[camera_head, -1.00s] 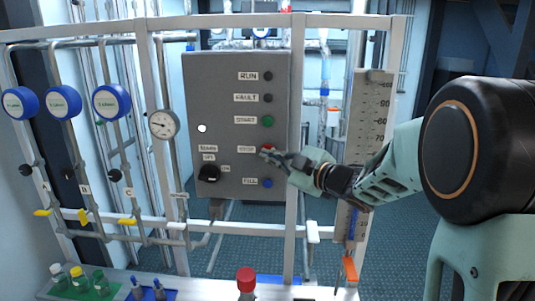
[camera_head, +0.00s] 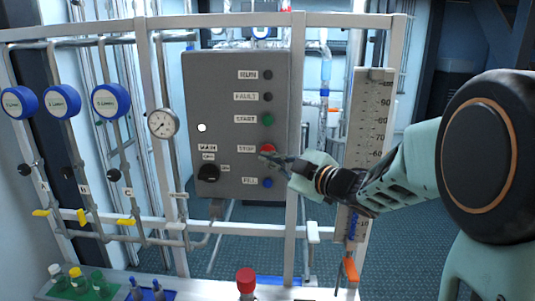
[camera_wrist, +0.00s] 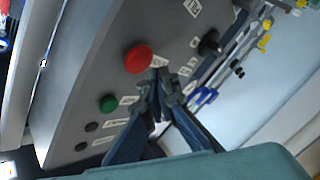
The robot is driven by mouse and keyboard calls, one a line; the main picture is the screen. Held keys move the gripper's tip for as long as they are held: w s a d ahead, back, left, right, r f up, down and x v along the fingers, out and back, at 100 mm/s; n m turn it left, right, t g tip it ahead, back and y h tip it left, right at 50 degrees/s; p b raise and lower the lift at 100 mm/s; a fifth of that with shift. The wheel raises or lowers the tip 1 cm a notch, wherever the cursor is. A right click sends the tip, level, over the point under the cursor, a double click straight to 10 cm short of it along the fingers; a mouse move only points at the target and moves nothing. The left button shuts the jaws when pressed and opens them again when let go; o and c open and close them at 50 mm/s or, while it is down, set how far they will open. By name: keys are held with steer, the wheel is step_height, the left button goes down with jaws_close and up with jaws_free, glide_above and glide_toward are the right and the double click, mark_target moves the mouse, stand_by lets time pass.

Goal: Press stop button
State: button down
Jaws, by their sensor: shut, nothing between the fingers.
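The red stop button (camera_head: 268,149) is on the right part of a grey control panel (camera_head: 225,100), beside a label reading STOP. In the wrist view the stop button (camera_wrist: 138,59) shows as a round red mushroom head. My gripper (camera_head: 264,156) is shut and empty, with its tips at the lower edge of the button in the head view. In the wrist view my gripper's fingertips (camera_wrist: 157,84) are close together just beside the button's lower right edge. I cannot tell whether they touch it.
A green start button (camera_head: 267,119) is above and a blue button (camera_head: 267,183) below. A black main switch knob (camera_head: 208,173) is at lower left. A white frame post (camera_head: 295,130) stands right of the panel. A red-capped bottle (camera_head: 246,282) stands below.

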steer(key=s, duration=0.4)
steer(key=shift+s+b, duration=0.25)
steer(key=shift+b, duration=0.15)
steer(key=shift+f, duration=0.1)
